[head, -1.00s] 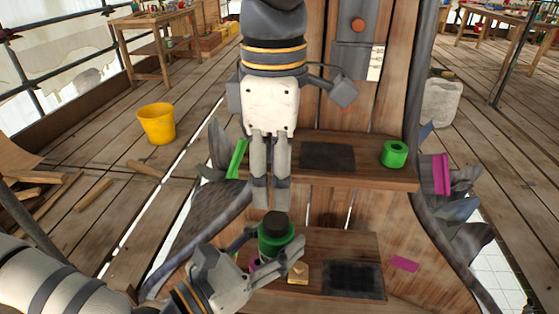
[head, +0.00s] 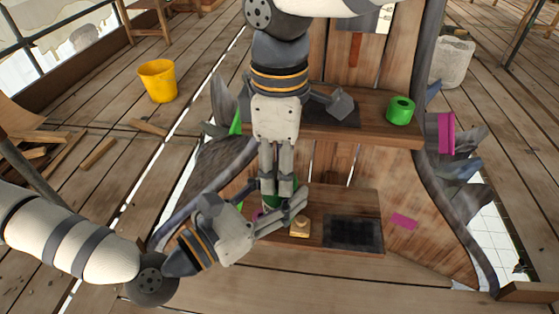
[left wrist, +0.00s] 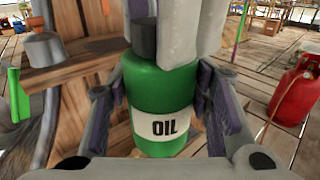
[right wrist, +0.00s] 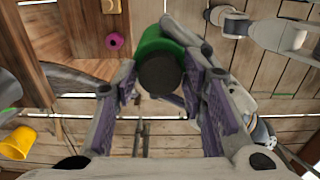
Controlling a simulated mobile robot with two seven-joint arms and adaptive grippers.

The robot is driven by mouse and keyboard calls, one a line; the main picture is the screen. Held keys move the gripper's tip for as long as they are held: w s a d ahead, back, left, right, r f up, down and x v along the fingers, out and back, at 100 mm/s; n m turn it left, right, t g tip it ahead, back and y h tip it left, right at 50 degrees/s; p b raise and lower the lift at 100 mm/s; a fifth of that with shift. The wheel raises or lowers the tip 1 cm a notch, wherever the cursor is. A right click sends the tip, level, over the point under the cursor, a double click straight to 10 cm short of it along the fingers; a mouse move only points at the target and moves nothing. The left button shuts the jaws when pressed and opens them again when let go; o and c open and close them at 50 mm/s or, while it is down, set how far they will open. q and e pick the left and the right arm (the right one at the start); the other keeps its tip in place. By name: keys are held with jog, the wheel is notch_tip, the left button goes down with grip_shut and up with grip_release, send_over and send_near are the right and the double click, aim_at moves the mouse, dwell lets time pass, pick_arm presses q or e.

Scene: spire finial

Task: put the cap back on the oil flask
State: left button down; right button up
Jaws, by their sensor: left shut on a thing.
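The green oil flask (left wrist: 163,95), with its white OIL label, stands upright between the pads of my left gripper (left wrist: 170,112), which is shut on it. In the head view the flask (head: 270,200) is mostly hidden by both grippers, over the lower shelf. A black cap (left wrist: 143,38) sits at the flask's top; whether it is fully seated I cannot tell. My right gripper (head: 277,188) points down from above, its fingers around the cap. In the right wrist view the round black cap (right wrist: 160,73) shows between its parted fingers, and it looks open.
The lower wooden shelf (head: 345,205) bears a small brass-coloured piece (head: 300,228) and a dark mesh pad (head: 353,232). A magenta piece (head: 404,221) lies to the right. A yellow bucket (head: 157,80) stands on the floor.

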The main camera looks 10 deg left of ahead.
grip_shut()
jog(key=m, duration=0.3)
jog(key=shift+m, duration=1.1)
jog(key=o, duration=0.7)
grip_release()
jog(key=shift+c, duration=0.2)
notch_tip(320, 180, up, 12)
